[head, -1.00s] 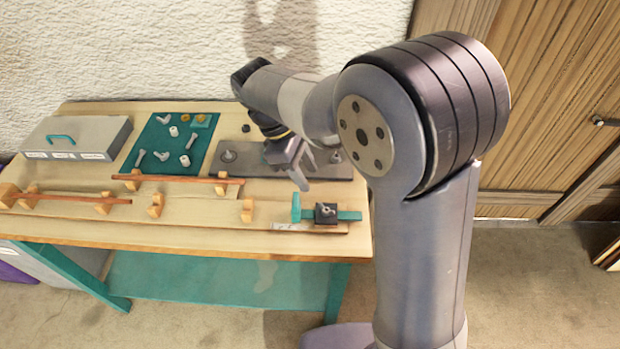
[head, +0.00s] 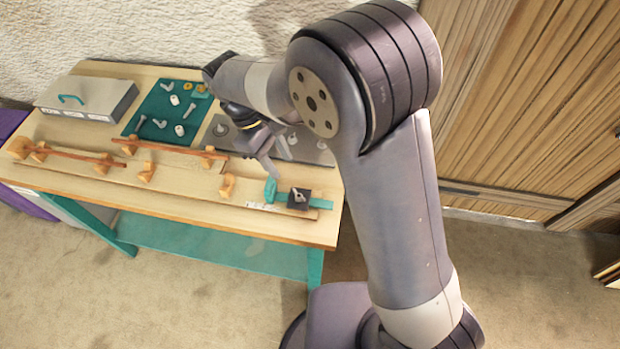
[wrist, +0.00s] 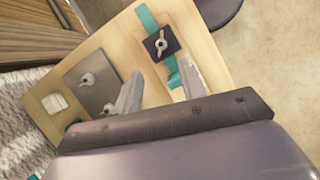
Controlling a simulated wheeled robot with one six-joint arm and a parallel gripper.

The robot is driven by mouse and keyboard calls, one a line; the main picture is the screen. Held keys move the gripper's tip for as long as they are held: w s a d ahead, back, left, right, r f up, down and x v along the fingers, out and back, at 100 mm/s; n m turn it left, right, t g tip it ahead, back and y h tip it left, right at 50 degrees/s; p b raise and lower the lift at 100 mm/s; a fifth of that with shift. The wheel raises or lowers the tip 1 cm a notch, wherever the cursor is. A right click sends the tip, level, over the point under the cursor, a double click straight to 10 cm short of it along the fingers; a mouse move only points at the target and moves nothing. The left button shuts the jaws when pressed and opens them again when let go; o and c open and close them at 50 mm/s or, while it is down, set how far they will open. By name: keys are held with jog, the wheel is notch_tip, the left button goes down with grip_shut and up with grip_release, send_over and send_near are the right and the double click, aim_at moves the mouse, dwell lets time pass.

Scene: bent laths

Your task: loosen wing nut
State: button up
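The wing nut (head: 300,194) sits on a dark square block (head: 292,204) over a teal bar (head: 324,203), near the front right of the bench. In the wrist view the silver wing nut (wrist: 161,43) shows its two wings on the dark block (wrist: 153,52), beyond my fingertips. My gripper (head: 268,162) hangs above the bench, behind and left of the block. In the wrist view my gripper (wrist: 162,80) has its two fingers spread apart, with nothing between them. The fingers and the nut are apart.
A grey plate (head: 318,158) with upright fittings lies behind, partly hidden by my arm. A teal mat (head: 160,104) holds loose hardware. A grey case (head: 100,98) stands at back left. Reddish-brown laths (head: 80,156) rest on wooden blocks.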

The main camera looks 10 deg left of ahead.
aim_at(299, 195)
jog(key=p+x, duration=0.1)
jog(key=x, duration=0.9)
jog(key=shift+f, duration=0.25)
grip_shut()
